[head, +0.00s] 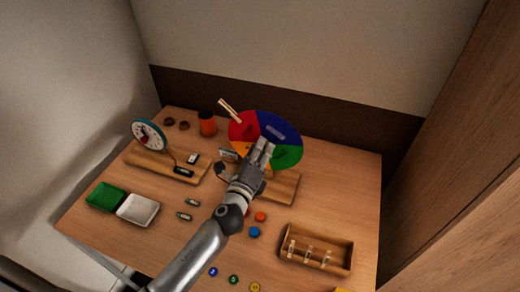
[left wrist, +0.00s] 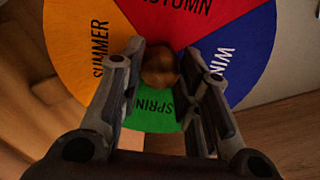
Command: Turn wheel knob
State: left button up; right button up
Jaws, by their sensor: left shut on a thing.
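The season wheel (head: 283,128) stands upright on a wooden base (head: 285,189) towards the back of the table, with red, blue, green and orange sectors. In the left wrist view the wheel (left wrist: 75,45) shows SUMMER on orange, AUTUMN on red, WINTER on blue and SPRING on green. A round brown wooden knob (left wrist: 161,66) sits at its centre. My left gripper (head: 264,150) is in front of the wheel, its fingers (left wrist: 162,75) on either side of the knob and shut on it. In the head view the gripper hides the knob. My right gripper is not in view.
A clock on a wooden stand (head: 148,136) and an orange cup (head: 208,124) are left of the wheel. Green (head: 105,197) and white (head: 138,210) trays lie at left. A wooden box (head: 316,250) is at front right. Coloured discs (head: 254,232) lie near my arm.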

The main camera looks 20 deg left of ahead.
pick_arm(q)
jog(key=m+p, duration=0.4)
jog(key=m, duration=0.7)
jog(key=shift+m, duration=0.3)
dwell(0.4)
jog(key=o, duration=1)
jog(key=shift+o, duration=0.2)
jog(key=s, duration=1.2)
jog(key=shift+a, duration=0.2)
jog(key=shift+f, duration=0.1)
